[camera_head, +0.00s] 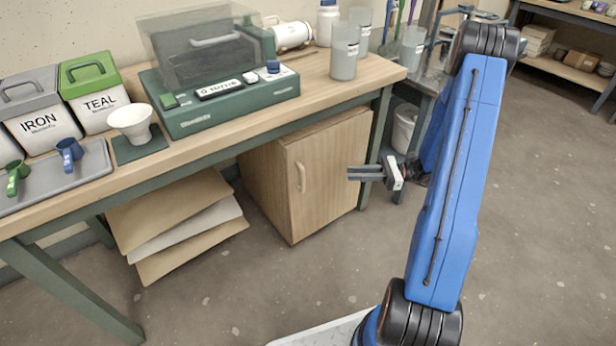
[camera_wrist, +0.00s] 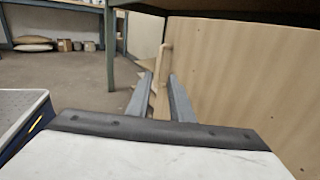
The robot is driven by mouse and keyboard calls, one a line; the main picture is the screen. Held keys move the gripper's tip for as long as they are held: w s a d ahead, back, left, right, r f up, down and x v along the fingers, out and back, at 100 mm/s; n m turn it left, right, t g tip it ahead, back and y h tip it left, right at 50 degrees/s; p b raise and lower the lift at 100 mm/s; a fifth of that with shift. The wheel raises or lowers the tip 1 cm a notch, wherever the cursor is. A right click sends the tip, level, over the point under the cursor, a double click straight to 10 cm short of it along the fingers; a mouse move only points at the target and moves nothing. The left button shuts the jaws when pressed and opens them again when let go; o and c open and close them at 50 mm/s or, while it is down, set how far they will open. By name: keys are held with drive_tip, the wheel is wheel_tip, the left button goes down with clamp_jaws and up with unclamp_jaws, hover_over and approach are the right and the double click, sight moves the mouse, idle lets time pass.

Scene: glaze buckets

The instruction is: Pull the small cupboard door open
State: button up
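The small wooden cupboard (camera_head: 262,185) stands under the workbench. Its door (camera_head: 338,165) looks shut in the head view, with a pale upright bar handle (camera_head: 301,178) near the door's left edge. In the wrist view the door (camera_wrist: 240,75) fills the right side, and the handle (camera_wrist: 164,58) shows ahead, in line with the gap between my fingers. My gripper (camera_head: 349,173) points left, to the right of the handle in the head view. Its two fingers are apart with nothing between them. It looks short of the handle, a visible gap away.
The workbench (camera_head: 335,95) overhangs the cupboard, with a green leg (camera_head: 376,140) beside the door. A white bucket (camera_head: 404,128) stands behind my gripper. The floor (camera_head: 240,300) before the cupboard is clear.

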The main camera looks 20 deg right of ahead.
drive_tip(key=x, duration=1.6)
drive_tip(key=shift+a, duration=0.35)
drive_tip(key=shift+c, duration=0.3)
clamp_jaws()
